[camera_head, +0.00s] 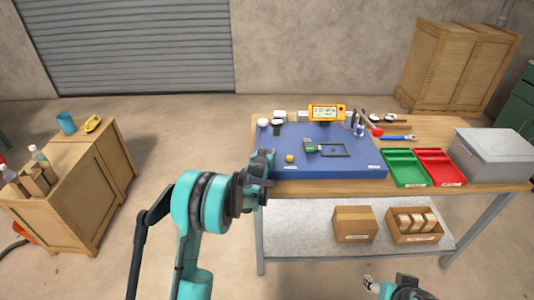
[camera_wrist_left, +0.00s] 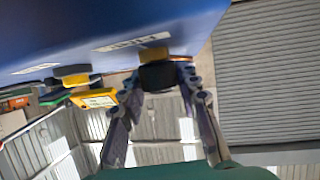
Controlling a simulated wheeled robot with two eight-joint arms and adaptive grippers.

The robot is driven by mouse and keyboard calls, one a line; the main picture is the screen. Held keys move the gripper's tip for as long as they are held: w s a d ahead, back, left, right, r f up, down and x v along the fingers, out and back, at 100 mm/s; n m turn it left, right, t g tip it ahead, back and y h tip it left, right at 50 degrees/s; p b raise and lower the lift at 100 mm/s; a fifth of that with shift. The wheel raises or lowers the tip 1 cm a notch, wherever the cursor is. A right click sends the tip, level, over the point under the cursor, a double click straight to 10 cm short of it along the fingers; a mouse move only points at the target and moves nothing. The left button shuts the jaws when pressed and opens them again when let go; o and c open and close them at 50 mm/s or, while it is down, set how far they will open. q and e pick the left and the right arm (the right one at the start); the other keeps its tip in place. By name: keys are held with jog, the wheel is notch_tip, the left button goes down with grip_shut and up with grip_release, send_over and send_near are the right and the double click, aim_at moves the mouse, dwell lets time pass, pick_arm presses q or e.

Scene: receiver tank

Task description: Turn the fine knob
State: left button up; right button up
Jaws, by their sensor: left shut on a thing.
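A black knob on a yellow base (camera_wrist_left: 160,72) shows in the left wrist view, beside a white label on the blue board. I cannot read the label clearly. My left gripper (camera_wrist_left: 160,85) is shut on this black knob, one finger on each side. In the head view my left gripper (camera_head: 266,163) is at the front left corner of the blue board (camera_head: 340,168) and hides the held knob. A round yellow knob (camera_head: 290,158) stands on the board just right of it. My right gripper (camera_head: 370,284) is low at the bottom edge, too small to read.
A green device with a dark frame (camera_head: 333,150) lies on the board. A yellow meter (camera_head: 326,112) stands behind. Green (camera_head: 405,168) and red (camera_head: 440,167) trays and a grey box (camera_head: 492,155) are to the right. A shelf with cartons (camera_head: 354,224) is below.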

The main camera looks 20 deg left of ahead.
pick_arm(q)
jog(key=shift+d+f+n+g+y, duration=0.15)
jog(key=shift+n+g+y, duration=0.25)
jog(key=shift+n+y, duration=1.4)
jog(key=shift+y, duration=0.1)
jog(key=o, duration=1.2)
jog(key=shift+c, duration=0.2)
jog(key=v, duration=1.2)
jog(key=shift+r, duration=0.2)
jog(key=shift+w, duration=0.1)
